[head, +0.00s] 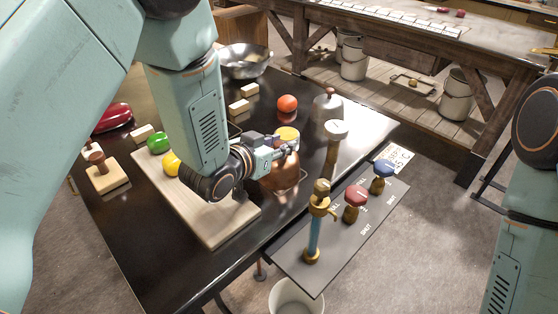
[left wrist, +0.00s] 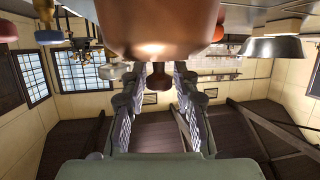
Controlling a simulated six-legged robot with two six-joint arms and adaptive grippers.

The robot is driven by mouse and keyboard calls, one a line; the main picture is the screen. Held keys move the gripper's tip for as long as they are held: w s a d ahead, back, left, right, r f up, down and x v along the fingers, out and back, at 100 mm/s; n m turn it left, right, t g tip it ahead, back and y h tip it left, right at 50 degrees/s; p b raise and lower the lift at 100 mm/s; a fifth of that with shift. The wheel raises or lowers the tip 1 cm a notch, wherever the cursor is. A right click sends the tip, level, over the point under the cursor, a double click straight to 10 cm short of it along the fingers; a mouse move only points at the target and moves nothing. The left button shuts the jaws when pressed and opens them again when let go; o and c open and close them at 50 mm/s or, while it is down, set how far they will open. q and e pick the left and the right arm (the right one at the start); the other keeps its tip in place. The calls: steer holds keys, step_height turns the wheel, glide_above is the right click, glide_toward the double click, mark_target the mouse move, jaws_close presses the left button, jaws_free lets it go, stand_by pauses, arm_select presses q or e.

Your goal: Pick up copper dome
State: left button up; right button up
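The copper dome (head: 283,174) stands on the black table, partly hidden behind my left gripper in the head view. It fills the upper middle of the left wrist view (left wrist: 160,25), which looks upside down. Its dark knob (left wrist: 159,83) shows between the fingers there. My left gripper (head: 277,150) reaches the dome's top from the left. In the left wrist view its two fingers (left wrist: 159,90) are apart, one on each side of the knob, with what looks like a narrow gap. My right gripper is out of view; only my right arm shows.
A wooden board (head: 222,222) lies left of the dome, with a yellow (head: 171,163) and a green fruit (head: 158,143) near its far end. A valve panel (head: 338,238) is to the right. Behind are a yellow-topped can (head: 287,134), a red ball (head: 287,103) and a grey dome (head: 328,106).

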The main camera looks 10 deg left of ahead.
arm_select(q)
steer(key=shift+s+r, duration=0.1)
steer(key=shift+s, duration=0.05)
steer(key=c, duration=0.4)
jaws_close()
